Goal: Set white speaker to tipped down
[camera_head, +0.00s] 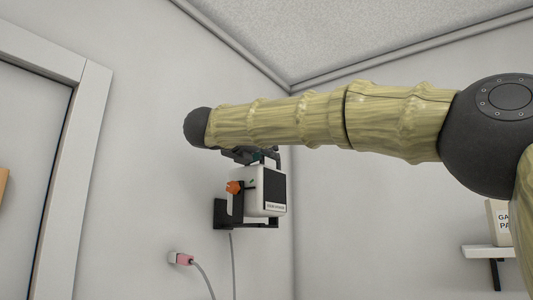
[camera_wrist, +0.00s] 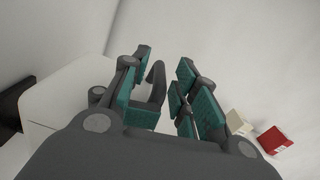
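The white speaker (camera_head: 252,190) has a black front panel and sits on a black wall bracket (camera_head: 222,212) with an orange knob (camera_head: 233,187) at its side. It looks close to level, with no clear downward tip. My gripper (camera_head: 250,156) is right at the speaker's top, below the end of my arm. Whether it touches is not clear. In the wrist view my gripper (camera_wrist: 162,95) has its teal-padded fingers apart. A white surface, likely the speaker (camera_wrist: 75,95), lies to their left. A dark curved piece shows between the fingers; I cannot tell what it is.
A pink plug (camera_head: 184,259) with a grey cable is in the wall below. Another cable hangs under the bracket. A door frame (camera_head: 85,130) is at left, a white shelf (camera_head: 487,252) with a box at right. A red object (camera_wrist: 273,140) shows in the wrist view.

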